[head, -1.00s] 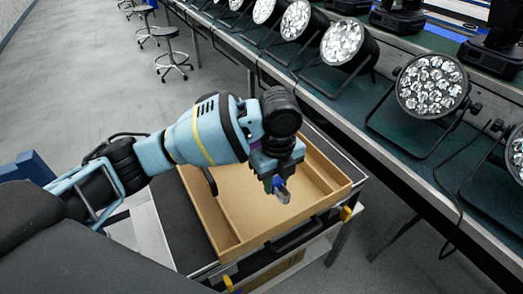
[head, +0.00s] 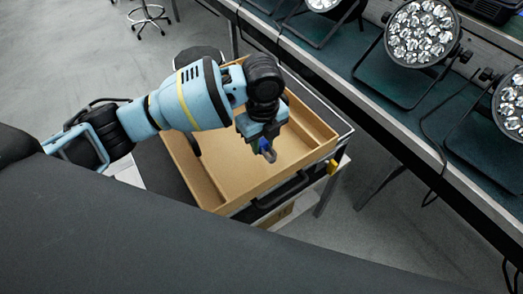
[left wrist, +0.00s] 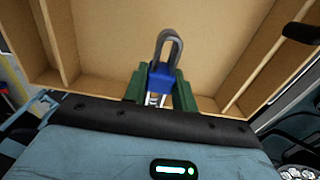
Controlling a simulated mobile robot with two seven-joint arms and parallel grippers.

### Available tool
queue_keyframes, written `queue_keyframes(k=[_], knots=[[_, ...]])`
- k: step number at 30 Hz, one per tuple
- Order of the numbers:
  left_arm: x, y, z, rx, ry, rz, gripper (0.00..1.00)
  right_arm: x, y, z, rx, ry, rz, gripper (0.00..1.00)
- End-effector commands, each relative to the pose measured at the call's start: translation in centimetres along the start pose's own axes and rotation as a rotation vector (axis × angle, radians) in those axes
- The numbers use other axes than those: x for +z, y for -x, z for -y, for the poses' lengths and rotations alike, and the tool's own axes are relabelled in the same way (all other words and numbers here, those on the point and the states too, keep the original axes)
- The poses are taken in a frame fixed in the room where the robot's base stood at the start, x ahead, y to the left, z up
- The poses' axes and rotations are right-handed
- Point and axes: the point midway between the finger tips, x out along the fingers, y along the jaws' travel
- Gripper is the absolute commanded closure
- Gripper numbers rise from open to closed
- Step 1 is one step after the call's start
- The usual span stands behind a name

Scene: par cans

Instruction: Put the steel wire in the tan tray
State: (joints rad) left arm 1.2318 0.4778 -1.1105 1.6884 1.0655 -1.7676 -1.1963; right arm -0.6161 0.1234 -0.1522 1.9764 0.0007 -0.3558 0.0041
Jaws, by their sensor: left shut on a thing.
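The tan tray (head: 280,180) is a shallow open box on a dark-topped cart, with narrow compartments along its sides and a wide middle one. My left gripper (head: 264,143) is shut on the steel wire (head: 269,155), a grey loop with a blue part at the jaws. It is held over the tray's wide middle compartment. In the left wrist view the wire's loop (left wrist: 168,34) points away from the jaws over the bare tray floor. I cannot tell its exact height above the floor. My right gripper is not in view.
A long bench (head: 350,110) with several par lights (head: 421,32) and cables runs along the right. The cart has a black handle (head: 282,189) and a yellow catch (head: 332,167) at its front. A stool (head: 147,17) stands at the back left. The tray's middle floor is clear.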

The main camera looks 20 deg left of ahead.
Motion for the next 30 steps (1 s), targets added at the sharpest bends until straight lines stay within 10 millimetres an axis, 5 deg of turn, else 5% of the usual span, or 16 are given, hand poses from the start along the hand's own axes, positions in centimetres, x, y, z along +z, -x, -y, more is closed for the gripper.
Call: queue_keyframes(k=[12, 24, 25, 30], knots=[[0.0, -4.9, 0.0, 0.001, 0.002, 0.000, 0.96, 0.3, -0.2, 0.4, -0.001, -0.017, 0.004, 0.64], [0.0, -5.2, 0.0, 0.000, 0.000, 0.000, 0.96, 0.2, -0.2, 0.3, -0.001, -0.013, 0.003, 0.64], [0.0, -5.2, 0.0, 0.000, 0.000, 0.000, 0.72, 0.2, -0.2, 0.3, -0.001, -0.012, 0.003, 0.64], [0.0, -5.2, 0.0, 0.000, 0.000, 0.001, 0.51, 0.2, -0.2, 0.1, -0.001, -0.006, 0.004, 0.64]])
